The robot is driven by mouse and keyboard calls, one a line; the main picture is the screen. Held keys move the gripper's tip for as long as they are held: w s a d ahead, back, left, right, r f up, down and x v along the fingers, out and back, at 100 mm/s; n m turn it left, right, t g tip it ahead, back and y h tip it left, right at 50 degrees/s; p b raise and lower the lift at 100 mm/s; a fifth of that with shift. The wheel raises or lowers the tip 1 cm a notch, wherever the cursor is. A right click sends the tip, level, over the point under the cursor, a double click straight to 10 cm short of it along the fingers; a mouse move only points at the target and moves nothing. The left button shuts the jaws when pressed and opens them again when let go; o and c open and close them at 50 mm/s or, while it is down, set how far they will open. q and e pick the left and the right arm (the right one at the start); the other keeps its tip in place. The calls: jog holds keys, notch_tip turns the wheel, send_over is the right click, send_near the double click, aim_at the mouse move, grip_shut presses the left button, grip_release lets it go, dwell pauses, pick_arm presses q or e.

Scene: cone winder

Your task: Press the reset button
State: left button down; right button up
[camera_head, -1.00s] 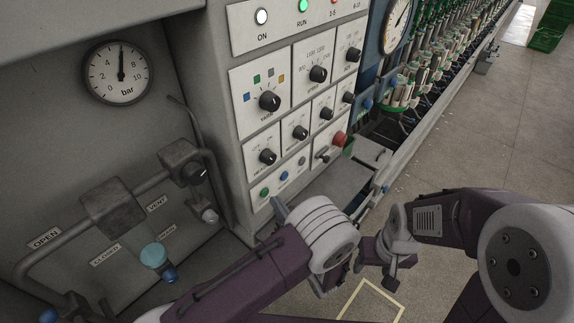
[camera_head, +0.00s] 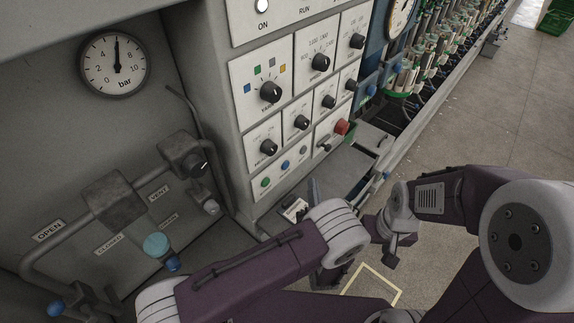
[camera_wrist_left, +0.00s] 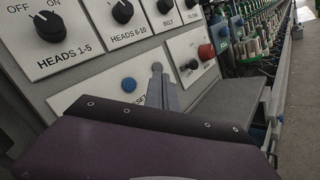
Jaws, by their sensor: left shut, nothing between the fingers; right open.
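A blue button (camera_head: 285,165) sits between a green button (camera_head: 265,183) and a grey button (camera_head: 303,150) on the lowest white plate. In the left wrist view, the blue button (camera_wrist_left: 128,84) shows above a label reading partly "SET"; the rest is hidden. My left gripper (camera_head: 313,188) is shut and empty, below and right of the buttons in the head view. In the left wrist view its fingertips (camera_wrist_left: 157,70) appear just right of the blue button; contact cannot be told. My right gripper (camera_head: 389,250) is open, away from the panel.
A red button (camera_head: 341,127) and several black knobs stick out from the plates above. A grey ledge (camera_head: 352,172) juts out beside the panel. Pipes and valves (camera_head: 115,198) fill the left recess. Open floor (camera_head: 480,150) lies to the right.

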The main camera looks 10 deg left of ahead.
aim_at(286, 165)
pick_arm(q)
jog(key=w+a, duration=0.4)
jog(key=a, duration=0.1)
jog(key=shift+a, duration=0.35)
dwell(1.8)
jog(key=shift+w+a, duration=0.25)
jog(key=shift+a, duration=0.05)
jog(key=shift+w+a, duration=0.25)
jog(key=shift+a, duration=0.1)
dwell(0.8)
jog(key=shift+s+d, duration=0.55)
jog(key=shift+d, duration=0.15)
